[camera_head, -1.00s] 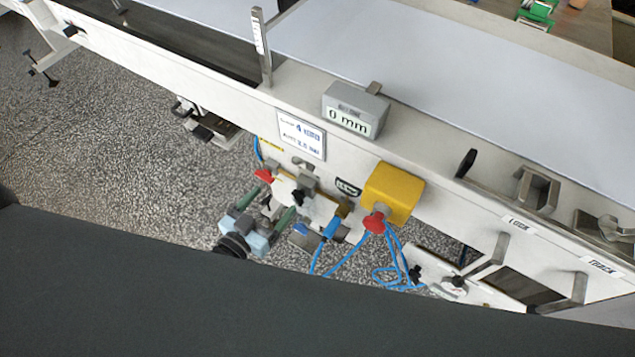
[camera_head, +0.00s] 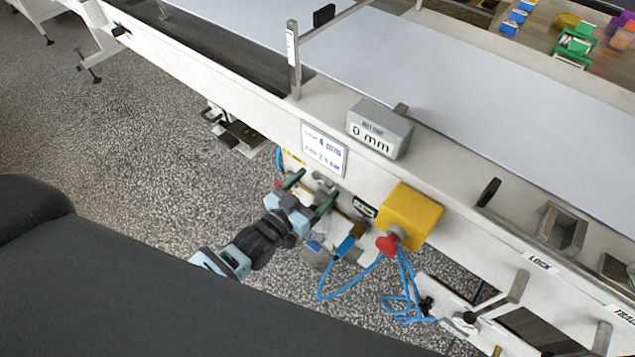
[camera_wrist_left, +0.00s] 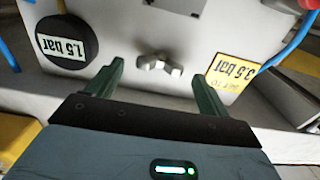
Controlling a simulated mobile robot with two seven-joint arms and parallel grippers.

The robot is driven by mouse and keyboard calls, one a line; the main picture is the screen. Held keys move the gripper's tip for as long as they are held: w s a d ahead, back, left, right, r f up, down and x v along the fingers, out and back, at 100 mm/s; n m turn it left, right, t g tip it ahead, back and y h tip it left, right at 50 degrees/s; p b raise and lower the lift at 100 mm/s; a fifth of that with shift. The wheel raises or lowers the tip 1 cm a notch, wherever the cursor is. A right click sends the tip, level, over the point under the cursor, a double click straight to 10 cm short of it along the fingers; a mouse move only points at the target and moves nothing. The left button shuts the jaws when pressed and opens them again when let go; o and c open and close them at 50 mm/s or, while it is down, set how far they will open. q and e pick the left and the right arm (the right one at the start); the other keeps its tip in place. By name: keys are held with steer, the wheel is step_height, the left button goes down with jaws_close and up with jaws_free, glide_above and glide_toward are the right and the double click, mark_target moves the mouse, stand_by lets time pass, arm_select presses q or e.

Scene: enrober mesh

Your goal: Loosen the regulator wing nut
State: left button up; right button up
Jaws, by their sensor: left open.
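The grey metal wing nut (camera_wrist_left: 158,64) sits on the pale regulator panel (camera_wrist_left: 185,25) in the left wrist view, its two wings spread roughly sideways. My left gripper (camera_wrist_left: 157,74) is open, with a green finger on either side of the nut in the picture. The fingertips point at the panel, and I see no contact with the nut. In the head view my left gripper (camera_head: 312,189) is at the machine's side below the white sign, its fingers largely hiding the nut. My right gripper is not in view.
A round gauge reading 1.5 bar (camera_wrist_left: 66,40) and a yellow 3.5 bar label (camera_wrist_left: 230,75) flank the nut. Right of the gripper are blue hoses (camera_head: 345,286) and a yellow box (camera_head: 412,212) with a red knob (camera_head: 388,244). Speckled floor lies open at left.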

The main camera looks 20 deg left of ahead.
arm_select(q)
steer(key=shift+x, duration=0.8)
steer(key=shift+d, duration=0.1)
steer(key=shift+c, duration=0.3)
steer(key=c, duration=0.9)
steer(key=shift+c, duration=0.2)
